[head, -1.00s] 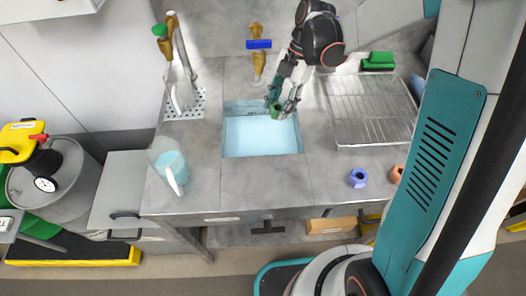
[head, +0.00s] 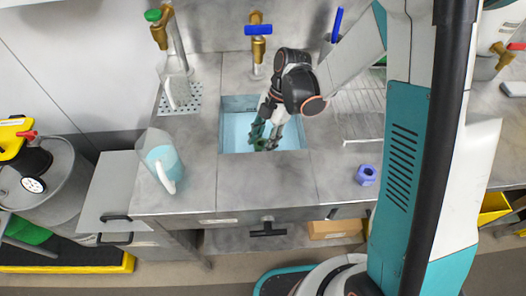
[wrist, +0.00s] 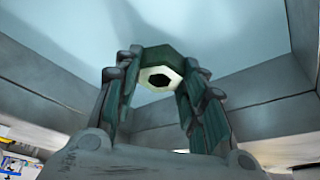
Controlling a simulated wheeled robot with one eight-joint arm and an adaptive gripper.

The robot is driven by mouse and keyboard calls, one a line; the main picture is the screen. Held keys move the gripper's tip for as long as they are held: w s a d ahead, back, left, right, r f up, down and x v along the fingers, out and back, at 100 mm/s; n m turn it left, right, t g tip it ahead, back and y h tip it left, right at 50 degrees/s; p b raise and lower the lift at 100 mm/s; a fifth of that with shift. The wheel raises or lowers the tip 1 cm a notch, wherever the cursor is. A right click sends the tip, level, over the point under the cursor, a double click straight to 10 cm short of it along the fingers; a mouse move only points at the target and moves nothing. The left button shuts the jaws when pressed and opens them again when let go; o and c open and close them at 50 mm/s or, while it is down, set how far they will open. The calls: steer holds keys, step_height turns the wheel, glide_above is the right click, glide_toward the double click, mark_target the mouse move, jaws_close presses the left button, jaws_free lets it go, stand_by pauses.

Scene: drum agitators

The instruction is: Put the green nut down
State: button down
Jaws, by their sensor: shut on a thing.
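The green nut (wrist: 160,62) is held between the fingers of my gripper (wrist: 160,88) in the wrist view, its hole facing the camera. In the head view my gripper (head: 265,140) reaches down at the sink basin (head: 236,138), which has a pale blue floor. The nut (head: 260,144) shows there only as a small dark green patch between the fingertips. The wrist view shows the basin's grey walls around the gripper and the pale blue surface beyond the nut. I cannot tell whether the nut touches the basin floor.
A jug of blue liquid (head: 162,160) stands on the counter left of the basin. A purple nut (head: 366,175) lies at the right. A blue-handled tap (head: 258,40) is behind the basin. A wire rack (head: 352,126) lies right of it. The counter in front is clear.

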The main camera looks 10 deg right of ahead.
steer(key=shift+f+b, duration=0.8)
steer(key=shift+f, duration=1.3)
steer(key=shift+f, duration=0.1)
steer(key=c, duration=1)
jaws_free()
steer(key=p+v, duration=0.5)
steer(key=v, duration=0.7)
steer(key=s+d+r+m+t+h, duration=0.2)
steer(key=s+d+r+m+t, duration=0.3)
steer(key=m, duration=0.7)
steer(key=s+d+r+m+t+h, duration=0.1)
steer(key=s+d+r+m+t, duration=0.3)
steer(key=s+r+m, duration=0.6)
steer(key=shift+d+r+m+t+h, duration=0.4)
steer(key=shift+d+r+m, duration=0.5)
steer(key=shift+r+m, duration=0.65)
